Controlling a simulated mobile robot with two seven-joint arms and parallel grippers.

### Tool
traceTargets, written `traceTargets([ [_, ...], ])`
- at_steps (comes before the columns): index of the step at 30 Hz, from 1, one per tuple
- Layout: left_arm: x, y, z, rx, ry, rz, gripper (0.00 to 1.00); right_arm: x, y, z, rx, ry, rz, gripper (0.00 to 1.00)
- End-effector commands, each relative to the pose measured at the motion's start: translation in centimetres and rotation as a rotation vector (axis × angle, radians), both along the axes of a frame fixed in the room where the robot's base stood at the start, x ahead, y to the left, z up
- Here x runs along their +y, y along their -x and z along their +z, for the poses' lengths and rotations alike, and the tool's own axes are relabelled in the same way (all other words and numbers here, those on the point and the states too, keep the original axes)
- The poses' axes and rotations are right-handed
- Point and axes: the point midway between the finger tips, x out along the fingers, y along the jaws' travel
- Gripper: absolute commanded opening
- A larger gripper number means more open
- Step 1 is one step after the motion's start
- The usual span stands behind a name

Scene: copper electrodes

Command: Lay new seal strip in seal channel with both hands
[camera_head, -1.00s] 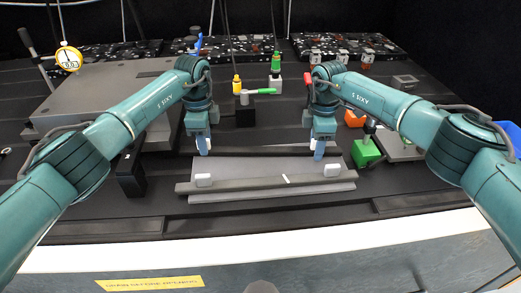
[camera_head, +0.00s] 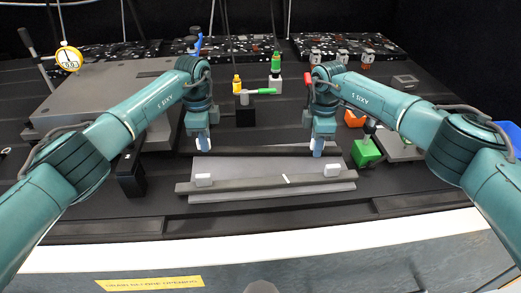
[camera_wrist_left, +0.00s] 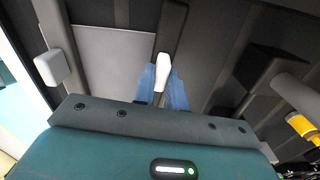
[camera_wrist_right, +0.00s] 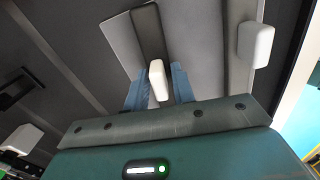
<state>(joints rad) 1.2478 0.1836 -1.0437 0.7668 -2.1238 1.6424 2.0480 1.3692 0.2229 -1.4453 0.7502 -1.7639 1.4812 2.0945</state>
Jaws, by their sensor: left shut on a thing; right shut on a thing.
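My left gripper (camera_head: 203,144) is shut on a white tab (camera_wrist_left: 162,72) at the left part of a dark strip (camera_head: 260,150). My right gripper (camera_head: 318,147) is shut on a white tab (camera_wrist_right: 157,80) at the strip's right part. The strip runs left to right along the back of a flat grey plate (camera_head: 250,165). In front lies a grey bar (camera_head: 245,185) with a white centre mark and two white blocks (camera_head: 203,180) (camera_head: 332,170); neither gripper touches it. I cannot tell whether the held strip touches the surface below.
A green block (camera_head: 366,152) stands right of the plate and a black block (camera_head: 131,174) left of it. A black stand with a green-handled tool (camera_head: 260,91) and a yellow bottle (camera_head: 237,84) are behind. The dark bench in front of the grey bar is clear.

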Motion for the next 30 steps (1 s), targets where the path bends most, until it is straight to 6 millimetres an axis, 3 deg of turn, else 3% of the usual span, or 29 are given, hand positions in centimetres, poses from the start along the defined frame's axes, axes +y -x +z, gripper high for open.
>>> traceTargets([
  [10, 0.0, 0.0, 0.8, -0.001, 0.000, 0.000, 0.00, 0.0, 0.0, 0.8, -0.001, -0.001, 0.000, 0.00],
  [22, 0.0, 0.0, 4.8, -0.001, 0.000, 0.000, 0.00, 0.0, 0.0, 4.8, -0.001, 0.000, 0.000, 0.00],
  [30, 0.0, 0.0, 5.0, -0.001, 0.000, 0.000, 0.00, 0.0, 0.0, 5.1, 0.000, 0.000, 0.000, 0.00],
])
